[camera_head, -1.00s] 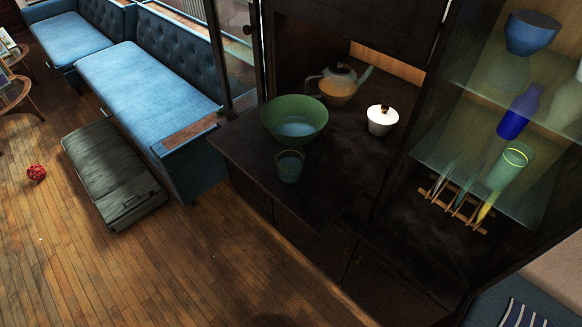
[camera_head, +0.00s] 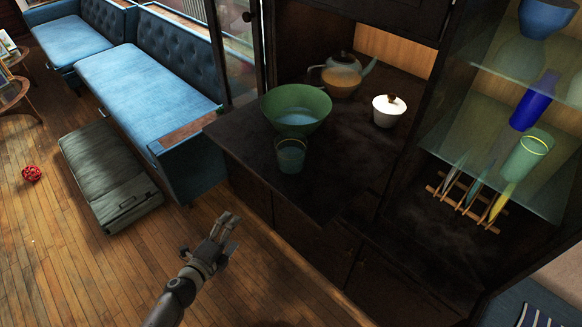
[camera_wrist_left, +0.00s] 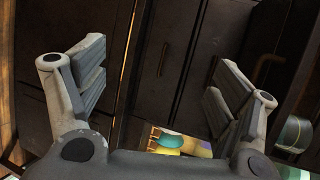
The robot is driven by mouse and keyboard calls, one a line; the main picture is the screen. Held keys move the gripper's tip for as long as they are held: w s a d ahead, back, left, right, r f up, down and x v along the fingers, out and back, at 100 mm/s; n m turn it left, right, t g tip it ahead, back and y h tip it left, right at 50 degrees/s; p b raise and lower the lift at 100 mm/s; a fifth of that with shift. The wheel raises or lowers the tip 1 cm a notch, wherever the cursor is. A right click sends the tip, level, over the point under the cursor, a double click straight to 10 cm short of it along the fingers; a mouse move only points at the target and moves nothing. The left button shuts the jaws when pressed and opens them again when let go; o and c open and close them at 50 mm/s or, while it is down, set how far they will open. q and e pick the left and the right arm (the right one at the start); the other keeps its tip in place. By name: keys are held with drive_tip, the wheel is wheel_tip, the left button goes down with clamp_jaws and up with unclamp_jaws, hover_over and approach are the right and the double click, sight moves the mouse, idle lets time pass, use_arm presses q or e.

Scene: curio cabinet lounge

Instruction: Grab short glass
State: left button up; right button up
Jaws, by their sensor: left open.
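A short teal-green glass (camera_head: 291,157) stands upright on the dark cabinet counter, near its front edge. It is just in front of a large green bowl (camera_head: 310,122). A taller green glass with a yellow rim (camera_head: 527,157) stands on the glass shelf at the right. My left gripper (camera_head: 231,222) is in front of the cabinet, below and left of the short glass and apart from it. In the left wrist view the jaws (camera_wrist_left: 160,70) are spread and empty, with dark cabinet panels between them. My right gripper is not in view.
A teapot (camera_head: 342,76) and a white lidded pot (camera_head: 389,110) stand further back on the counter. A blue vase (camera_head: 533,101) and a wooden rack (camera_head: 466,203) are at the right. The counter's left front corner (camera_head: 222,130) is bare. The wooden floor is open at lower left.

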use_arm(q)
drive_tip(key=w+d+r+m+h+b, duration=0.25)
drive_tip(key=d+r+m+h, duration=0.2)
drive_tip(key=r+m, duration=0.5)
drive_tip(key=m+g+h+b, duration=0.1)
drive_tip(key=m+h+b, duration=0.15)
drive_tip(key=m, duration=0.95)
approach(291, 158)
drive_tip(key=w+f, duration=0.3)
drive_tip(key=p+x, duration=0.1)
drive_tip(key=x, duration=0.2)
drive_tip(key=p+x, duration=0.1)
drive_tip(key=x, duration=0.6)
drive_tip(key=shift+w+d+f+p, duration=0.1)
drive_tip(key=shift+w+f+p, duration=0.2)
drive_tip(key=shift+p, duration=0.1)
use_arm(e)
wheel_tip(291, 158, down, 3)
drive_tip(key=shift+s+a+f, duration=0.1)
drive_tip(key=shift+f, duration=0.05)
use_arm(q)
drive_tip(key=shift+s, duration=0.1)
drive_tip(key=shift+c, duration=0.3)
drive_tip(key=shift+c, duration=1.1)
drive_tip(key=shift+r, duration=0.1)
drive_tip(key=c, duration=1.1)
